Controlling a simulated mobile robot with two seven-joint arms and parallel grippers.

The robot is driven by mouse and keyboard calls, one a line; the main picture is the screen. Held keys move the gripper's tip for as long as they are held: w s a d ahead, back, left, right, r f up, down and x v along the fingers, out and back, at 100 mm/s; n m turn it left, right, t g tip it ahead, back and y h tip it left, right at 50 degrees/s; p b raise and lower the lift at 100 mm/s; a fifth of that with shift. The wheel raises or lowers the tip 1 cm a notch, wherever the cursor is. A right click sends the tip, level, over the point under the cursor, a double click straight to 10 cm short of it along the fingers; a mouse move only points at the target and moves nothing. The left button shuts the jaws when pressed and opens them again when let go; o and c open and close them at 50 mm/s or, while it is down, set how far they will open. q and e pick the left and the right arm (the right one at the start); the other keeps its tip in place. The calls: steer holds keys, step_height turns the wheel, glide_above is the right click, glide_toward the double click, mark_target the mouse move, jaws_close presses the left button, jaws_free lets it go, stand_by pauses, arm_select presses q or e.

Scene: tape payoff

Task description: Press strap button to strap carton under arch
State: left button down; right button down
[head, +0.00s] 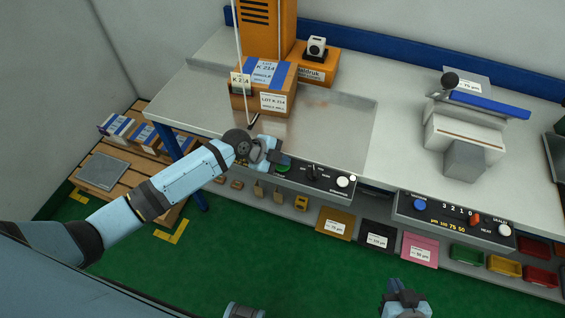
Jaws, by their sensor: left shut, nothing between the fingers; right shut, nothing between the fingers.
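The carton (254,101), brown with blue bands and white labels reading K 214, sits on the steel bench in front of an orange machine (268,28). A black control panel (316,176) on the bench front carries a green button (283,169), a black knob (314,172) and a white button (342,182). My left gripper (273,154) is shut and empty, just above the green button; contact cannot be told. My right gripper (404,299) is shut and empty at the bottom edge, over the floor.
A second panel (455,220) with blue, red and white controls is further right. A grey-white device with a blue bar (490,106) stands on the bench. Colored bins (503,265) and cards sit below. A pallet (68,173) with cartons is at left.

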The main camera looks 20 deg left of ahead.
mark_target(282, 166)
arm_select(q)
steer(key=shift+r, duration=0.1)
steer(key=shift+r+p, duration=0.6)
steer(key=shift+r, duration=0.25)
steer(key=shift+r+p, duration=0.35)
steer(key=shift+r, duration=0.15)
steer(key=shift+r+p, duration=0.6)
steer(key=shift+r, duration=0.25)
steer(key=shift+r+p, duration=0.8)
steer(key=shift+r, duration=0.4)
